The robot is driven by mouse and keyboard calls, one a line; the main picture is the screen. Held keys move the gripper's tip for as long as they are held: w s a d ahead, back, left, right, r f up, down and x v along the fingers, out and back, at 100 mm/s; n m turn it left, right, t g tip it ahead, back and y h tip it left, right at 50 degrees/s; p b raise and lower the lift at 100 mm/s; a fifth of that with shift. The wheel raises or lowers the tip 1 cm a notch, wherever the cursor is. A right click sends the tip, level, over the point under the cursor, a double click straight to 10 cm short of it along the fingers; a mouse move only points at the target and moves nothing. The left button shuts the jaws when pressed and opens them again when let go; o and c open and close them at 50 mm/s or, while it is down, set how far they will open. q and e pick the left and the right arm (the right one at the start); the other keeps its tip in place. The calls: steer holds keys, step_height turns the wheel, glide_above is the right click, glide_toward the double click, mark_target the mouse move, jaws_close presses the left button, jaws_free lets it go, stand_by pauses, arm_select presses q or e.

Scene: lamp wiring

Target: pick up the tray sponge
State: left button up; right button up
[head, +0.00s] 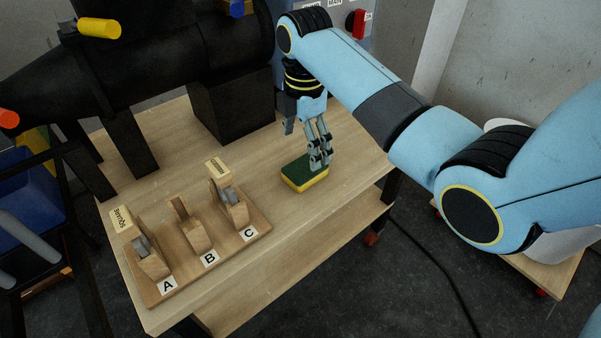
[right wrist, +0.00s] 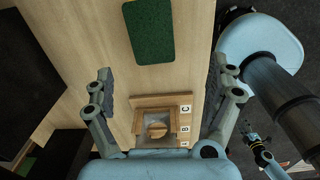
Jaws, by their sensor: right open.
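The tray sponge (head: 304,173) lies flat on the wooden table, dark green on top with yellow sides. In the right wrist view its green face (right wrist: 150,31) shows at the top, beyond the fingers and left of the middle. My right gripper (head: 320,164) points down over the sponge's right end in the head view, its near finger hiding a little of it. In the right wrist view the right gripper (right wrist: 162,72) has its fingers wide apart with nothing between them. Whether it touches the sponge I cannot tell.
A wooden board (head: 197,262) with slotted holders marked A, B and C stands left of the sponge. A large black machine (head: 165,65) stands behind at the left, on a dark block. Bare table surrounds the sponge; the table edge (head: 340,205) lies to its right.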

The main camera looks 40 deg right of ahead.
mark_target(300, 170)
steer(key=shift+w+a+r+n, duration=0.1)
steer(key=shift+w+a+n, duration=0.1)
steer(key=shift+w+n, duration=0.4)
step_height(300, 170, down, 5)
steer(key=shift+r+b, duration=0.2)
steer(key=shift+b, duration=0.6)
steer(key=f+b, duration=0.2)
steer(key=f, duration=0.3)
steer(key=shift+d+f, duration=0.1)
steer(key=shift+d, duration=0.1)
steer(key=c, duration=0.8)
